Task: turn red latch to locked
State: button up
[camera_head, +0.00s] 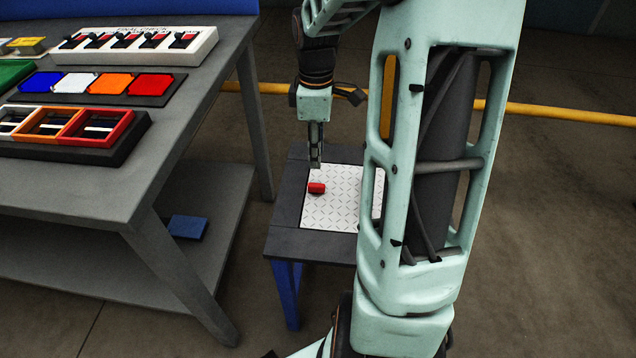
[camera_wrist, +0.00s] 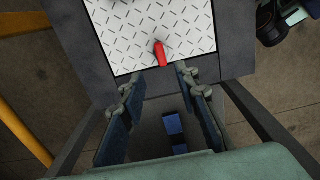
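A small red latch (camera_head: 316,188) lies on the white diamond-pattern plate (camera_head: 335,212) of a low dark table, near the plate's edge. In the wrist view the red latch (camera_wrist: 160,54) sits just ahead of the fingertips, roughly in line with the gap between them. My gripper (camera_head: 315,163) points down above the latch in the head view. In the wrist view my gripper (camera_wrist: 160,74) has its two fingers apart with nothing between them. No locked or unlocked marking is readable. My arm hides the right part of the plate in the head view.
A grey bench (camera_head: 190,120) stands at left, bearing a white panel with several switches (camera_head: 135,45), coloured tiles (camera_head: 98,86) and a tray of compartments (camera_head: 130,140). A blue thing (camera_head: 187,227) lies on its lower shelf. A yellow rail (camera_head: 560,113) runs behind.

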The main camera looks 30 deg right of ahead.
aim_at(317, 184)
notch_tip(317, 184, down, 10)
jog(key=b, duration=0.3)
jog(key=shift+c, duration=0.6)
grip_shut()
